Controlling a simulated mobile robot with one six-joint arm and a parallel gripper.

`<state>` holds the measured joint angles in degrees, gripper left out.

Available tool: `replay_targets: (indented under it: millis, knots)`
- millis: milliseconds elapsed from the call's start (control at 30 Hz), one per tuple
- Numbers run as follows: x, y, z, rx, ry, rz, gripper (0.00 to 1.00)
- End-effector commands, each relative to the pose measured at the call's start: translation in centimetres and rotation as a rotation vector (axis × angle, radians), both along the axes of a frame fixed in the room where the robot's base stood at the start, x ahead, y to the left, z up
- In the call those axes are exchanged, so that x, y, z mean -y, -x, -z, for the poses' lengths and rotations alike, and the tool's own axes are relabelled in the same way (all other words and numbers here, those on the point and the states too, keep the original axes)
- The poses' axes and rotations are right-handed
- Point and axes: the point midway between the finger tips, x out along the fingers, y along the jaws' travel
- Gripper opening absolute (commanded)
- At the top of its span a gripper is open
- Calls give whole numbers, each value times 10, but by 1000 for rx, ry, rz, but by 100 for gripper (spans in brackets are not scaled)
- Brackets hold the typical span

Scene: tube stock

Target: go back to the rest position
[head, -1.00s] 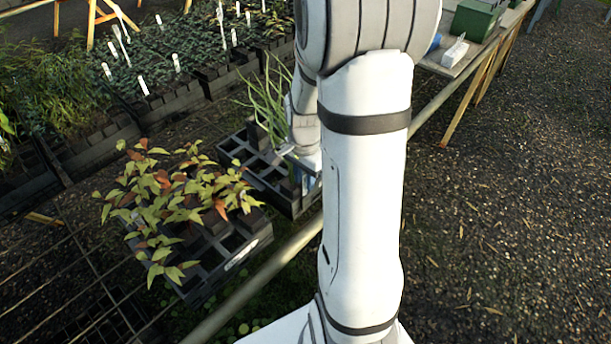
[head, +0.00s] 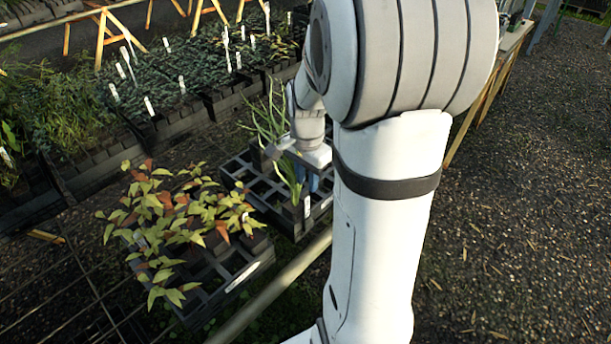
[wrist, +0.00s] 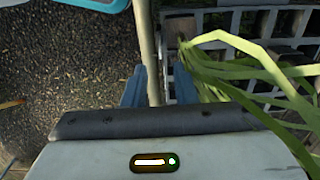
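In the head view my gripper (head: 313,182) is low over the black tray with the long green leafy plants (head: 268,125), at the tray's right part. My own arm hides some of this area. In the wrist view the two blue fingers of my gripper (wrist: 159,88) stand apart with nothing held between them. A pale rail (wrist: 148,45) passes below, between the fingers. Long green leaves (wrist: 245,60) lie close to the right finger and cross the right side of the gripper body.
A black tray (head: 240,278) of red and green leafed plants (head: 185,220) stands left of the gripper. Rows of potted plants (head: 170,75) fill the back left. A wooden-legged table (head: 490,95) is at the upper right. Dark gravel ground (head: 530,190) on the right is open.

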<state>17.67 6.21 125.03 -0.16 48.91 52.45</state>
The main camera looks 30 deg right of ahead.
Motion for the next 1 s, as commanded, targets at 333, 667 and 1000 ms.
replay_targets:
  millis: [333, 667, 1000]
  knots:
    - [-8, 5, -7, 12, 4, -62, 25]
    - [-80, 67, -59, 127, 65, -721, 25]
    - [-115, 120, -72, 192, 131, -1196, 25]
